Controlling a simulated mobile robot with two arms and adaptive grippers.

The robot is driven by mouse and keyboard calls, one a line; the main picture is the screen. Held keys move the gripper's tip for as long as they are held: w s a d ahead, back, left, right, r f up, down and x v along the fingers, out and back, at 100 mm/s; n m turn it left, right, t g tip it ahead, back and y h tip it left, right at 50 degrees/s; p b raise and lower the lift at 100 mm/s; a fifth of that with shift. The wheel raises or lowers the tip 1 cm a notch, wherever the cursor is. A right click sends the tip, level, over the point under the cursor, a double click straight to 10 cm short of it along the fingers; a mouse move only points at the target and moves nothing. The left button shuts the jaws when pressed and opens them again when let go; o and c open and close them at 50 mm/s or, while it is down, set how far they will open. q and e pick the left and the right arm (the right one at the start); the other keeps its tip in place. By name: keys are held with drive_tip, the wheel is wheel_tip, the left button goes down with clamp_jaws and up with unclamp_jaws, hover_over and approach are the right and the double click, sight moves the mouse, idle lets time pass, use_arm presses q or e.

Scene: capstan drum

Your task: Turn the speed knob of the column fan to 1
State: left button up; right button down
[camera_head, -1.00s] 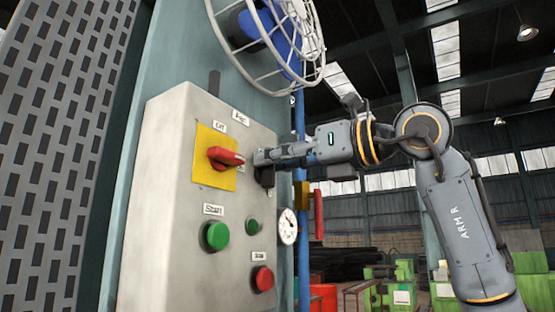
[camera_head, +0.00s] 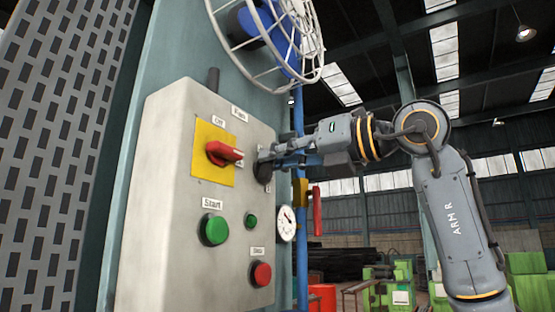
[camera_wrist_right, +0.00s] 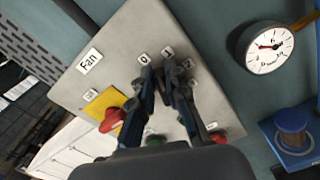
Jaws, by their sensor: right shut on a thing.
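The column fan (camera_head: 262,32) has a white wire cage and blue motor, at the top of the head view. The grey control box (camera_head: 165,165) hangs below it on the column; it also shows in the wrist view (camera_wrist_right: 125,38). My right gripper (camera_head: 264,161) reaches in from the right and is shut on the dark speed knob, at the right of the box front. In the wrist view, its two fingers (camera_wrist_right: 165,72) straddle the knob, which they mostly hide. Small white labels (camera_wrist_right: 168,51) arc around the fingertips; the knob's pointing direction is hidden. My left gripper is not in view.
A red rotary switch (camera_head: 222,152) on a yellow plate sits close left of my gripper. Below are green buttons (camera_head: 214,230) and a red button (camera_head: 261,274). A round gauge (camera_head: 286,224) and blue pipe (camera_head: 301,258) stand right of the box.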

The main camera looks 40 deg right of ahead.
drive_tip(key=shift+w+d+f+m+b, duration=0.15)
drive_tip(key=shift+m+b, duration=0.1)
drive_tip(key=shift+m, duration=0.8)
drive_tip(key=shift+d+f+m+b, duration=0.1)
drive_tip(key=shift+d+m+b, duration=0.1)
drive_tip(key=shift+m, duration=0.85)
drive_tip(key=c, duration=1.3)
unclamp_jaws()
drive_tip(key=shift+c, duration=0.2)
drive_tip(key=v, duration=1.2)
